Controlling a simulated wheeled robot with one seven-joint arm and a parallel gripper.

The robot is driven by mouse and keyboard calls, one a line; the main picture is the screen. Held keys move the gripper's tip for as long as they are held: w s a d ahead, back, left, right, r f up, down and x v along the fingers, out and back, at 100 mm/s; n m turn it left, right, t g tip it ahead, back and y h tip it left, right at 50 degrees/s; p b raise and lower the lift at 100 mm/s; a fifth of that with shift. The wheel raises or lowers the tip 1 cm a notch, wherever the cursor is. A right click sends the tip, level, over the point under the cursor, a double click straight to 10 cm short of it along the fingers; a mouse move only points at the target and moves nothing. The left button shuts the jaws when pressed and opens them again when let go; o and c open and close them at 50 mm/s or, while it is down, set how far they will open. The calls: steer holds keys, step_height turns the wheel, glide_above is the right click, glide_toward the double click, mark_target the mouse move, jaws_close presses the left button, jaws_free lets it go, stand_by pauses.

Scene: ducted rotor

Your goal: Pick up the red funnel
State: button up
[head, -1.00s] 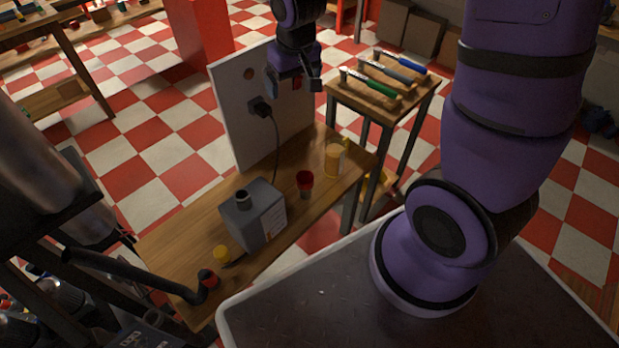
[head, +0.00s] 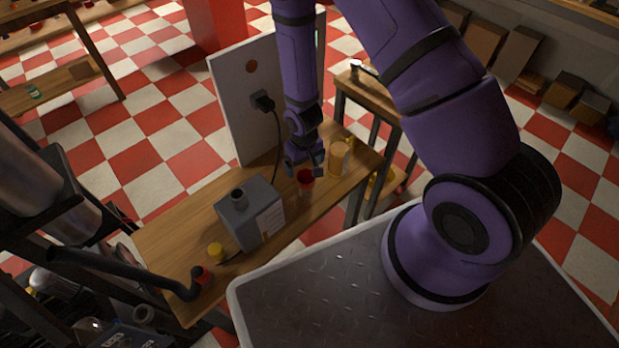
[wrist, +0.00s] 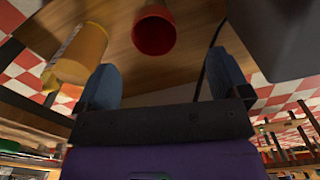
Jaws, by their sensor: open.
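The red funnel (head: 305,178) stands on the wooden bench between the grey canister and the yellow-orange cup. In the wrist view the funnel (wrist: 153,32) shows its round red mouth, a little beyond my fingertips and roughly midway between them. My gripper (head: 305,166) is low over the bench, just behind and above the funnel in the head view, and partly overlaps it there. In the wrist view my gripper (wrist: 163,78) has its two blue fingers spread wide, with nothing between them.
The grey canister (head: 250,215) stands left of the funnel, and the cup (head: 338,158) close on its right. A white upright panel (head: 240,95) with a black plug and cable rises behind. The bench's left part is fairly clear.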

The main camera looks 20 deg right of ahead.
mark_target(307, 177)
step_height(307, 177, down, 6)
steer(key=shift+s+d+f, duration=0.1)
steer(key=shift+w+d+f, duration=0.15)
steer(key=shift+d+f, duration=0.05)
steer(key=shift+f, duration=0.75)
steer(key=shift+w+d+f, duration=0.1)
steer(key=shift+d+f, duration=0.05)
steer(key=shift+f, duration=1.55)
steer(key=c, duration=1)
